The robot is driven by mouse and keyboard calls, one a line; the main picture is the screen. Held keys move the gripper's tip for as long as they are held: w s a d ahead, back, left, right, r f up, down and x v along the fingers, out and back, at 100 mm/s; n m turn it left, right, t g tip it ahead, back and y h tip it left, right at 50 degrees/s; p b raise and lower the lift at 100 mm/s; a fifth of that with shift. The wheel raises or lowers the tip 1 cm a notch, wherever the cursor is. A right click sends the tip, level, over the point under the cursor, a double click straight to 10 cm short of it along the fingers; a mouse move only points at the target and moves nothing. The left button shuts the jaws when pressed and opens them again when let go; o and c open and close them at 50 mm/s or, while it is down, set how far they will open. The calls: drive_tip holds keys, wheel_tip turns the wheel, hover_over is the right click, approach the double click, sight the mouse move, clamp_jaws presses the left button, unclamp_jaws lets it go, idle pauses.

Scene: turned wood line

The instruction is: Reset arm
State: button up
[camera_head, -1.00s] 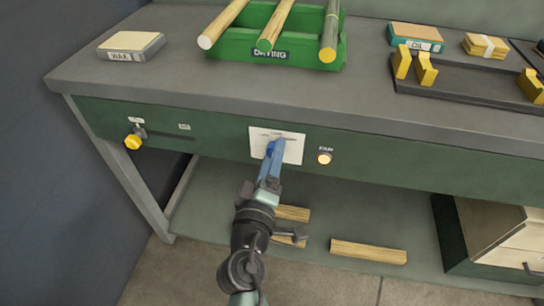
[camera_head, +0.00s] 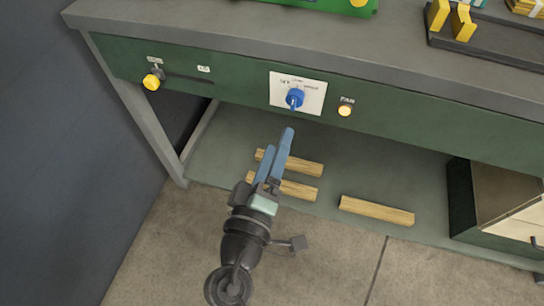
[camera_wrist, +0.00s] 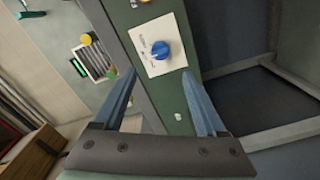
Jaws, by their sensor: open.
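My gripper (camera_head: 277,148) has blue fingers, open and empty, in front of the bench and below its green front panel. A blue knob (camera_head: 295,98) on a white label plate (camera_head: 311,92) sits on that panel, above and apart from my fingertips. In the wrist view the knob (camera_wrist: 160,49) shows beyond the two open fingers (camera_wrist: 163,88).
The grey bench top (camera_head: 250,32) runs above the panel. A yellow knob (camera_head: 151,82) and a round lit button (camera_head: 344,110) flank the plate. Several wooden pieces (camera_head: 377,210) lie on the lower shelf. A cabinet (camera_head: 495,205) stands at right. The floor in front is clear.

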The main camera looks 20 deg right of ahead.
drive_tip(key=shift+v, duration=1.1)
